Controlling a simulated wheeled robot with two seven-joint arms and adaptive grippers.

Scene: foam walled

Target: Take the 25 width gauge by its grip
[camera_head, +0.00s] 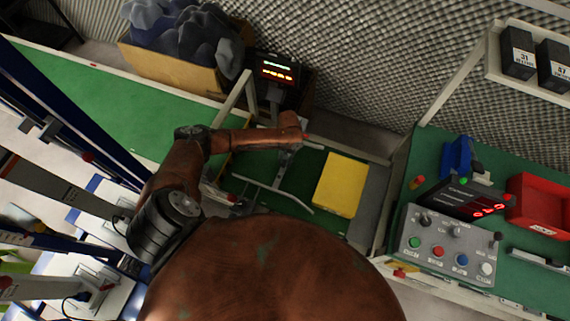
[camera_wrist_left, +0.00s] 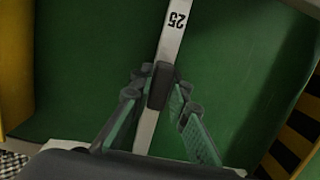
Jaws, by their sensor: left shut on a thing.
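The 25 width gauge (camera_wrist_left: 176,36) is a pale flat bar marked "25" in black, with a dark block as its grip (camera_wrist_left: 159,87). It runs lengthwise through the left wrist view over a green surface. My left gripper (camera_wrist_left: 161,84) is shut on the dark grip, with one green-padded finger on each side. In the head view my left arm reaches in from the left, and its gripper (camera_head: 285,152) is small over the green bench. My right gripper is not in view.
A yellow block (camera_head: 340,185) lies right of the left gripper. A lit display (camera_head: 276,70) stands behind it, near a box of grey foam (camera_head: 170,62). At right are a button panel (camera_head: 450,246) and a red bin (camera_head: 540,204).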

